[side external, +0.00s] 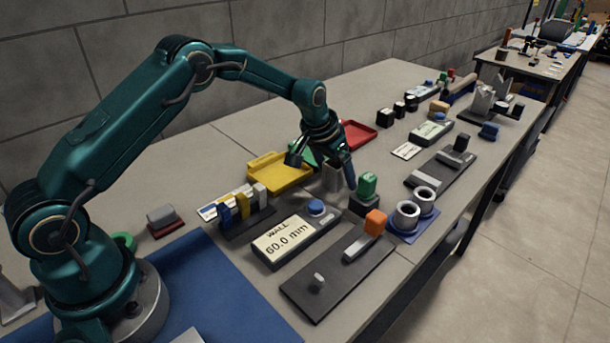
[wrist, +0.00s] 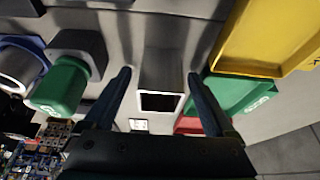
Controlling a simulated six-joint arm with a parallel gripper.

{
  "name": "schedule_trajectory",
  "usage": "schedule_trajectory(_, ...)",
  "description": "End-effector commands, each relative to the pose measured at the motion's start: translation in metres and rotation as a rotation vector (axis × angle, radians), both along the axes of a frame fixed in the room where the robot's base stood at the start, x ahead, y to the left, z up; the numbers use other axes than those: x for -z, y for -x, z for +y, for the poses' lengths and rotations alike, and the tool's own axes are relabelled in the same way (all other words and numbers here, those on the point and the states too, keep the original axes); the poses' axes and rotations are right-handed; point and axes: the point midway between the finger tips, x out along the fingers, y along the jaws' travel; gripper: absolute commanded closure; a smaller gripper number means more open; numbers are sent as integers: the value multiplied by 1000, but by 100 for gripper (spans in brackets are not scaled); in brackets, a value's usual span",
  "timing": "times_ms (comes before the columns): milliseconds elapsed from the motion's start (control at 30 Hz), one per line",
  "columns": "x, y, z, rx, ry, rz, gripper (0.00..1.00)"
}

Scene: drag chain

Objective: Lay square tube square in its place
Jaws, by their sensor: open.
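The square tube (side external: 332,178) is a short grey metal piece with a square hollow. It stands on the table beneath my gripper (side external: 322,170). In the wrist view the tube (wrist: 162,68) shows its dark open end, lying between the two fingers of my gripper (wrist: 159,76). The fingers are open, one on each side, with a visible gap to the tube. Which spot is the tube's place cannot be told; yellow (side external: 280,172), green (side external: 303,154) and red (side external: 358,135) trays lie near it.
A green-capped block (side external: 366,187) and two grey rings (side external: 407,214) on a blue plate stand close to the right. A display reading "WALL 60.0 mm" (side external: 285,240) and a dark plate with an orange knob (side external: 376,222) lie in front. Bare table shows behind the trays.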

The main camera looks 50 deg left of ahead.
Motion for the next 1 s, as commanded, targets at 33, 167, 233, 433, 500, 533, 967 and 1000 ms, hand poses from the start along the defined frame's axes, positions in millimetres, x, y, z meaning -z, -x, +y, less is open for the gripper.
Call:
schedule_trajectory(33,1,0,0,0,0,0,10)
schedule_trajectory(167,1,0,0,0,0,0,10)
schedule_trajectory(233,1,0,0,0,0,0,10)
schedule_trajectory(433,1,0,0,0,0,0,86)
schedule_trajectory(500,1,0,0,0,0,0,100)
schedule_trajectory(533,0,-1,0,0,0,-2,100)
schedule_trajectory(967,-12,-2,0,0,0,-5,100)
schedule_trajectory(1000,-16,-2,0,0,0,-6,100)
